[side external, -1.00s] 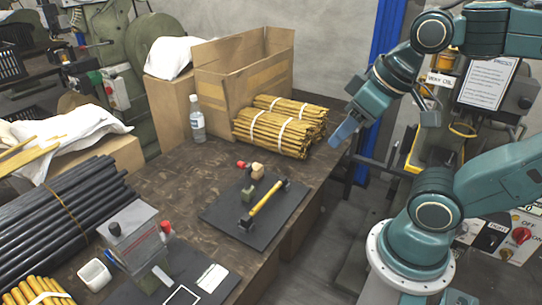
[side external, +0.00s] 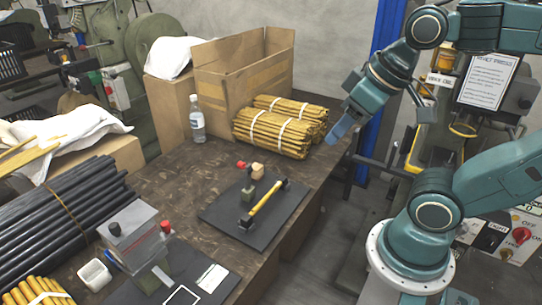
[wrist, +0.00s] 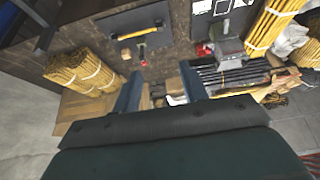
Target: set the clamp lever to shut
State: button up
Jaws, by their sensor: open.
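A toggle-like fixture sits on a dark plate (side external: 280,217) on the bench. It has a green-grey block (side external: 248,190), a red knob (side external: 241,165), a tan block (side external: 257,170) and a yellow bar (side external: 264,203) with black ends lying across the plate. I cannot tell which part is the clamp lever or how it is set. In the wrist view the yellow bar (wrist: 138,34) and red knob (wrist: 145,62) show ahead of the fingers. My gripper (side external: 343,130) is in the air beyond the bench's right edge, apart from the fixture. Its fingers (wrist: 161,90) are open and empty.
A grey box device (side external: 127,230) with a red knob stands front left. Tied yellow rods (side external: 280,128), a cardboard box (side external: 245,75) and a bottle (side external: 196,120) are at the back. Dark tubes (side external: 60,210) lie left. Bare bench surrounds the plate's left side.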

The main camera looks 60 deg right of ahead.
jog(key=w+d+r+g, duration=0.1)
jog(key=w+d+r, duration=0.1)
jog(key=w, duration=0.6)
jog(key=g+h, duration=0.3)
jog(key=g, duration=0.2)
send_over(240, 163)
jog(key=a, duration=0.4)
notch_tip(240, 163, down, 17)
jog(key=shift+w+d, duration=0.1)
jog(key=shift+d, duration=0.05)
jog(key=x, duration=1.3)
jog(key=shift+w+f, duration=0.1)
jog(key=shift+f, duration=0.3)
grip_shut()
